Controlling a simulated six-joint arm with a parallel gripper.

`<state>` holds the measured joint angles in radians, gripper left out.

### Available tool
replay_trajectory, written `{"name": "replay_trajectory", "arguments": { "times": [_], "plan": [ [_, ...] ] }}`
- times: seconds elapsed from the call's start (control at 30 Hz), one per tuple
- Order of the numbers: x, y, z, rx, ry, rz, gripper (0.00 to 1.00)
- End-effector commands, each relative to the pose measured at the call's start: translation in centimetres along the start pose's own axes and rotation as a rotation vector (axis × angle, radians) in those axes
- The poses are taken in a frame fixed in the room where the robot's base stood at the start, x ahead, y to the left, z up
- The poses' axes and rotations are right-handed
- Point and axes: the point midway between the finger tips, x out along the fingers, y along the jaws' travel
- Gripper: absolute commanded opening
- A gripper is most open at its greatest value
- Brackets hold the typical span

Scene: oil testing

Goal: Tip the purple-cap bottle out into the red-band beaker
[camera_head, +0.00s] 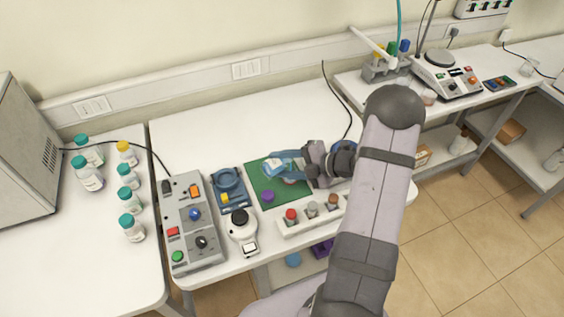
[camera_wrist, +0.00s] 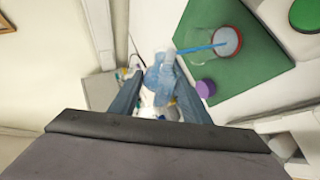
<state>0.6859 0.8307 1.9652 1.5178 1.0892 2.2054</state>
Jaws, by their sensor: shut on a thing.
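My gripper (camera_wrist: 160,90) is shut on a clear bluish bottle (camera_wrist: 164,72), which it holds tilted over the green mat. The bottle also shows in the head view (camera_head: 275,167). A thin blue line, like a stream of liquid, runs from its mouth into a clear beaker with a red band (camera_wrist: 229,42). The beaker stands on the green mat; in the head view it is mostly hidden by the gripper and bottle. The purple cap (camera_head: 268,196) lies off the bottle on the mat, and shows in the wrist view (camera_wrist: 205,88).
A white rack (camera_head: 300,224) with small coloured-topped items stands in front of the mat. A blue device (camera_head: 229,187), a white tool (camera_head: 241,232) and a control box (camera_head: 192,225) are to its left. Teal-capped bottles (camera_head: 87,175) stand further left. The table behind the mat is clear.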

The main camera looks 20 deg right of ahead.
Motion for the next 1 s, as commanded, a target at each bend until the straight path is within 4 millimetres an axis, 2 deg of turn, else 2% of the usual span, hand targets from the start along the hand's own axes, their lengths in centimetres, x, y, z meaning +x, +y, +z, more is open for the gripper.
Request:
{"name": "replay_trajectory", "arguments": {
  "times": [0.7, 1.0],
  "plan": [
    [-0.80, 0.79, 0.71, 0.255, 0.160, 0.106, 0.16],
    [-0.94, 0.95, 0.84, 0.300, 0.189, 0.125, 0.16]
  ]
}}
